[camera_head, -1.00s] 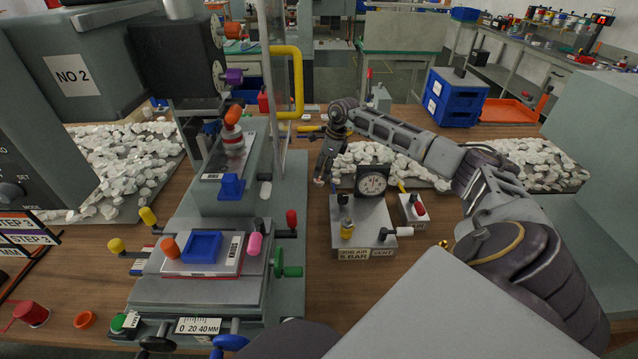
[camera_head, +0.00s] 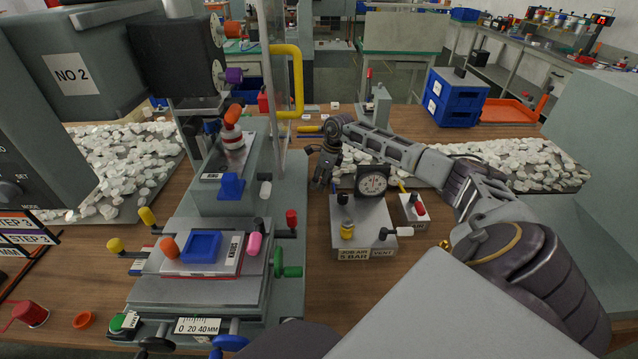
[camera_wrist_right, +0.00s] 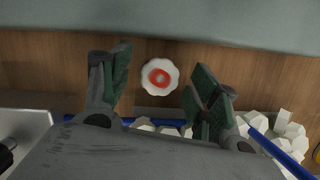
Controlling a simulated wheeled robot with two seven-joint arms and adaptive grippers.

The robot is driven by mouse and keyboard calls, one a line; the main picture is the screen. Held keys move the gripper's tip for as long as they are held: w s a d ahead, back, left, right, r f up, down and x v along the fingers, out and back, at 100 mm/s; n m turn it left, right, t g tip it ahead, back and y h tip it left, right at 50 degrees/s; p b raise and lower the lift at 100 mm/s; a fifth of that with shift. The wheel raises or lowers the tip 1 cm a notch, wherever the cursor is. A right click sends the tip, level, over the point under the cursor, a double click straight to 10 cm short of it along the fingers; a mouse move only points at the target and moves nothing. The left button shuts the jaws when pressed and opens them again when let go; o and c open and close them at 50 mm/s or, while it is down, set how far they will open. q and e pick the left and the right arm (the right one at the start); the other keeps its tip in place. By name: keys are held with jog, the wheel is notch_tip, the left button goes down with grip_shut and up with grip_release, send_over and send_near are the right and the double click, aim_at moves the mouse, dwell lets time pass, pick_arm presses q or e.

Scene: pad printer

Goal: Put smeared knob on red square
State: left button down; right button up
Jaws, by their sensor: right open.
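A white scalloped knob (camera_wrist_right: 160,76) with a red ring-like mark on its face lies on the brown wooden surface in the right wrist view. My right gripper (camera_wrist_right: 163,82) is open, with one finger on each side of the knob and apparently not touching it. In the head view my right gripper (camera_head: 322,184) points down at the table, between the pad printer and the gauge block. I cannot make out the knob in the head view. I cannot identify a red square for certain in either view. My left gripper is not in view.
The pad printer (camera_head: 292,215) stands left of my right gripper. The gauge block (camera_head: 373,219) stands close on its right. White knobs (camera_head: 385,160) lie heaped on a tray behind. Blue crates (camera_head: 454,97) and an orange-red tray (camera_head: 508,111) stand at the back right.

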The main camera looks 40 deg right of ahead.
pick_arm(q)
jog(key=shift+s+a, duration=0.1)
pick_arm(e)
jog(key=c, duration=0.8)
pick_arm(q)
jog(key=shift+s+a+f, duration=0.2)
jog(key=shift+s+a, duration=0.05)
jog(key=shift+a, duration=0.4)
pick_arm(e)
jog(key=shift+c, duration=0.4)
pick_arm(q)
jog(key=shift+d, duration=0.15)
